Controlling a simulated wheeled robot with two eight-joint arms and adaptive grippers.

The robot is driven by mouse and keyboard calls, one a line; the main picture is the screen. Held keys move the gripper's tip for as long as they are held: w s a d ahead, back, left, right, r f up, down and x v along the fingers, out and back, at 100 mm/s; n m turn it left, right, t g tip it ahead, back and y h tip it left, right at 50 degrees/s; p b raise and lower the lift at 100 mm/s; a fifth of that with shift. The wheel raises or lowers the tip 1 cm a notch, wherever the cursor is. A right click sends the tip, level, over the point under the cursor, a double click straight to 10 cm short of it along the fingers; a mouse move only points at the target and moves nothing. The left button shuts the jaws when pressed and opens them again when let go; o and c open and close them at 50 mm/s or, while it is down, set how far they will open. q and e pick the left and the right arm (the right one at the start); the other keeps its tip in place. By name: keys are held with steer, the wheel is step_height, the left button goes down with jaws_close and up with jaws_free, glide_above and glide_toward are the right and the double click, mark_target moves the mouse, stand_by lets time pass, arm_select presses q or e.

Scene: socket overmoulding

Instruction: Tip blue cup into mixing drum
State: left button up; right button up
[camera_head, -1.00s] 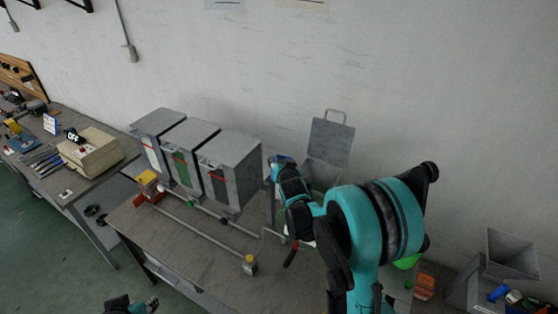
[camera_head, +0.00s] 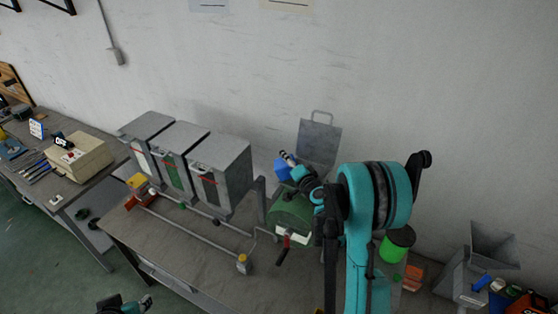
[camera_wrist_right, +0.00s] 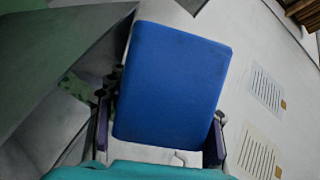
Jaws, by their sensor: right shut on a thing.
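The blue cup (camera_head: 284,168) is held by my right gripper (camera_head: 291,162) just above the green mixing drum (camera_head: 291,214), near its raised grey lid (camera_head: 318,140). In the right wrist view the cup (camera_wrist_right: 172,85) fills the middle, between the two fingers of the right gripper (camera_wrist_right: 160,130), which is shut on it. The cup looks tilted; its contents are hidden. The drum's opening is mostly hidden behind my right arm. My left gripper (camera_head: 125,304) is low at the bottom edge, far from the drum; its fingers are too small to tell.
Three grey hoppers (camera_head: 222,170) stand left of the drum. A red-handled crank (camera_head: 283,252) sticks out in front of it.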

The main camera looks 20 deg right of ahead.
steer(key=m+b, duration=0.1)
steer(key=b, duration=0.2)
steer(key=shift+s+d+r+m+t, duration=0.1)
steer(key=shift+d+m+t, duration=0.2)
steer(key=shift+d+m, duration=0.1)
steer(key=shift+r+m+t+y+b, duration=0.3)
steer(key=shift+m+y+b, duration=0.15)
steer(key=shift+b, duration=0.2)
steer(key=shift+d+r+m+t+b, duration=0.2)
steer(key=shift+d+m+t+b, duration=0.1)
steer(key=shift+m+b, duration=0.75)
steer(key=shift+s+r+m+t+b, duration=0.1)
steer(key=shift+r+m+t+b, duration=0.2)
steer(key=shift+m+b, duration=0.35)
steer(key=shift+r, duration=0.1)
steer(key=shift+f+n, duration=0.2)
steer(key=shift+n, duration=1.05)
steer(key=shift+a+f+n+g+h, duration=0.15)
steer(key=shift+a+f+n+g, duration=0.1)
steer(key=shift+n+g, duration=0.35)
steer(key=shift+a+f+n+g+h, duration=0.1)
steer(key=shift+a+f+n+g, duration=0.15)
steer(key=shift+n, duration=0.55)
steer(key=shift+w+d, duration=0.15)
steer(key=shift+w, duration=0.05)
